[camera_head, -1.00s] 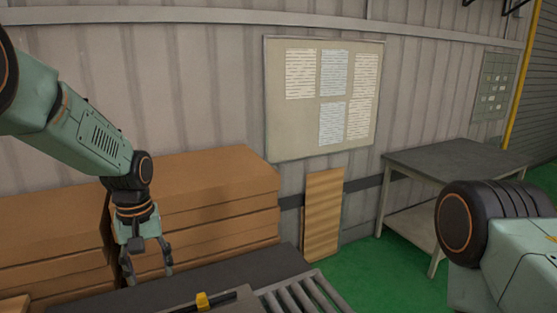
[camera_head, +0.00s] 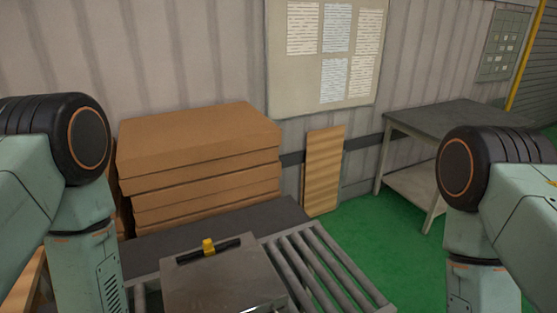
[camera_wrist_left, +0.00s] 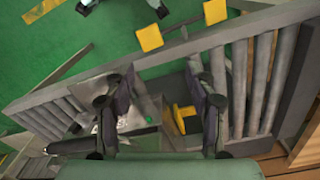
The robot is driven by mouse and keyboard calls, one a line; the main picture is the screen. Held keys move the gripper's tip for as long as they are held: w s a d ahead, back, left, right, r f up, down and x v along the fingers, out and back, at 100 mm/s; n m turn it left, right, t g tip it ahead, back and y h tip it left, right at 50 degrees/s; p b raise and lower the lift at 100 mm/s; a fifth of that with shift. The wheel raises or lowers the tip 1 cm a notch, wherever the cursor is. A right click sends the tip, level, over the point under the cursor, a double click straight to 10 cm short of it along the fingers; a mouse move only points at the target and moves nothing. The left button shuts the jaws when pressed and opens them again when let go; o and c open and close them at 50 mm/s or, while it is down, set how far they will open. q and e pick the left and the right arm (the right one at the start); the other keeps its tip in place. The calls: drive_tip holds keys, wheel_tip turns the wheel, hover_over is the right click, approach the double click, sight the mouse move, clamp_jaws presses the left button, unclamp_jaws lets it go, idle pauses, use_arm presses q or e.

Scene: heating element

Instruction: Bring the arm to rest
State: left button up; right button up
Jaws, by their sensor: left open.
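In the head view my left arm (camera_head: 75,210) is folded at the left edge, its upper link hanging down out of the picture. Its gripper is outside that view. In the left wrist view my left gripper (camera_wrist_left: 161,80) has its two dark fingers spread apart with nothing held between them. It is above the roller conveyor. My right arm (camera_head: 485,220) is folded at the right edge; its gripper is hidden below the picture.
A grey metal case (camera_head: 222,285) with a black handle and yellow latch (camera_head: 208,246) lies beside the conveyor rollers (camera_head: 325,265). Stacked cardboard boxes (camera_head: 200,165) stand behind. A grey table (camera_head: 455,120) stands at the right, with green floor clear before it.

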use_arm(q)
drive_tip(key=s+m, duration=0.1)
drive_tip(key=s, duration=0.6)
wheel_tip(320, 180, down, 22)
drive_tip(key=b, duration=2.2)
drive_tip(key=shift+f, duration=0.15)
use_arm(e)
wheel_tip(320, 180, down, 23)
drive_tip(key=shift+w+r, duration=0.15)
drive_tip(key=shift+w, duration=0.3)
use_arm(q)
drive_tip(key=shift+s, duration=0.15)
use_arm(e)
drive_tip(key=shift+s, duration=0.15)
